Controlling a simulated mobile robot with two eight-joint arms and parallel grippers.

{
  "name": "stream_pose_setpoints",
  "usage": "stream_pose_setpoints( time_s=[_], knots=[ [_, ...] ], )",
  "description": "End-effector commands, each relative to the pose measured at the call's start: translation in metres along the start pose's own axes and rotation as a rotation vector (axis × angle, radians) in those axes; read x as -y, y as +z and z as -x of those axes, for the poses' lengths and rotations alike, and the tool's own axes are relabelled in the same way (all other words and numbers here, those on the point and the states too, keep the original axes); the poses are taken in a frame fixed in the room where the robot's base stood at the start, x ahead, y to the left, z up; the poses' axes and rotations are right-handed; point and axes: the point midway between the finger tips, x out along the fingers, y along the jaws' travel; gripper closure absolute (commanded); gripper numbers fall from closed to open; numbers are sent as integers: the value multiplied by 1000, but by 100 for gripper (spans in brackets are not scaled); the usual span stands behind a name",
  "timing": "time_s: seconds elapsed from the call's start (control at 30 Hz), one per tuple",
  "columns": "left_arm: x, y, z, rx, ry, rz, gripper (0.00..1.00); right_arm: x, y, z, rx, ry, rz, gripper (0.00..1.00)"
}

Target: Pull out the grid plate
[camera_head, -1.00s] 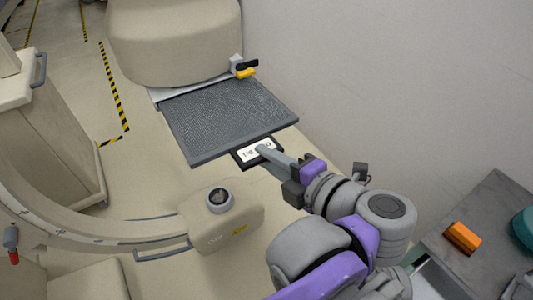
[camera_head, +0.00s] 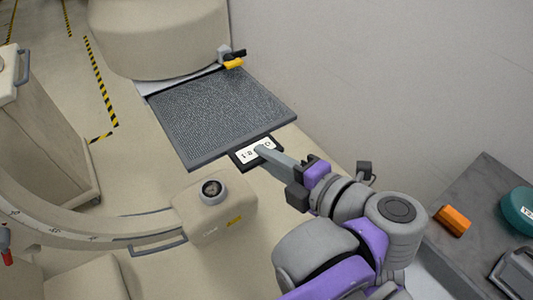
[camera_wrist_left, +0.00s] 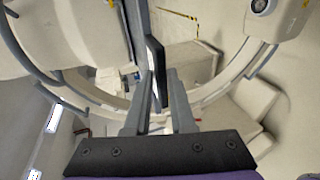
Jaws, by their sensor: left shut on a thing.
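The grid plate (camera_head: 215,112) is a dark grey, finely meshed square that sticks out from under a large beige housing. A dark handle with a white label (camera_head: 247,153) is at its near edge. My left gripper (camera_head: 262,150) is shut on this handle, its fingers hiding part of the label. In the left wrist view the plate (camera_wrist_left: 138,28) shows edge-on, and the dark handle (camera_wrist_left: 156,72) stands between the fingers of the gripper (camera_wrist_left: 160,108). My right gripper is not in view.
The beige housing (camera_head: 160,40) stands behind the plate, with a small yellow-and-black clamp (camera_head: 233,61) beside it. A wall is close on the right. A curved beige arm with a round knob (camera_head: 212,189) is at the near left. A grey table (camera_head: 485,210) holds an orange block (camera_head: 453,220).

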Motion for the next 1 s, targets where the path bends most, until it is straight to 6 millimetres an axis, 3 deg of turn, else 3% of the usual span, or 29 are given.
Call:
stream_pose_setpoints(
  time_s=[1.0],
  knots=[
    [6, -3, 23, 1, 2, 1, 100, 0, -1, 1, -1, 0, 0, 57]
  ],
)
